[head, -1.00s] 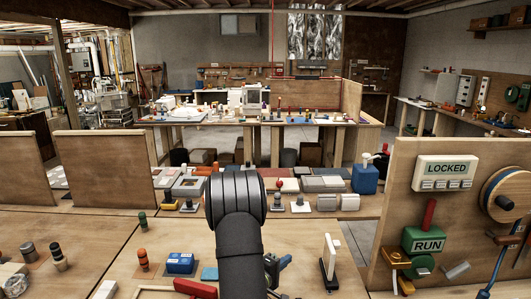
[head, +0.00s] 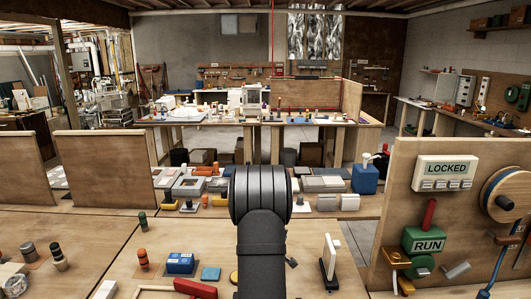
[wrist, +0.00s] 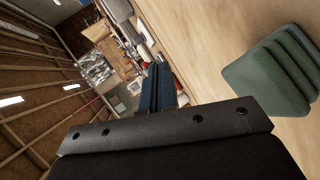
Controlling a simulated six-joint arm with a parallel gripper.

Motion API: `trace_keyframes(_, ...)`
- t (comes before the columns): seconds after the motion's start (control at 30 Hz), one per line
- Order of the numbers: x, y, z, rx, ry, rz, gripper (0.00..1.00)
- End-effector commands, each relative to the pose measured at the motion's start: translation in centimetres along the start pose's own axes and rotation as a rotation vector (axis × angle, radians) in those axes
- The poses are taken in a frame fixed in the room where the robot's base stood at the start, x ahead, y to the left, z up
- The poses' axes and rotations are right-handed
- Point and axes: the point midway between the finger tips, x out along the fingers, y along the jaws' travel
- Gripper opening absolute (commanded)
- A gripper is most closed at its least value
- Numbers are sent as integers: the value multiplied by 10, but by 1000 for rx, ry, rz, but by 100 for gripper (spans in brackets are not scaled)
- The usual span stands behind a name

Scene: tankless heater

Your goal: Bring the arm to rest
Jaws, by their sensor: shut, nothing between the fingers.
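My black arm (head: 260,195) rises from the bottom centre of the head view, above the near bench. My gripper shows in the wrist view (wrist: 157,88) as narrow dark-blue fingers beyond a black bar; they are together and hold nothing. In the head view the gripper is hidden behind the arm. In the wrist view, a ribbed green block (wrist: 272,75) lies on or against a wooden surface (wrist: 200,40) to the right of the fingers, apart from them.
The near bench holds a blue box (head: 180,263), a white upright piece (head: 330,258) and a red piece (head: 195,288). At right stands a wooden panel (head: 405,180) with a LOCKED display (head: 446,172), a green RUN box (head: 424,240) and a wheel (head: 503,199).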

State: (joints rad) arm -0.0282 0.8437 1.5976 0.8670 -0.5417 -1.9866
Motion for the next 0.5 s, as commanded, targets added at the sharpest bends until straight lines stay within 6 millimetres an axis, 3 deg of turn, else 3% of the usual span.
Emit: trace_keyframes(0.5,12,14,-12,2,76,-82,0)
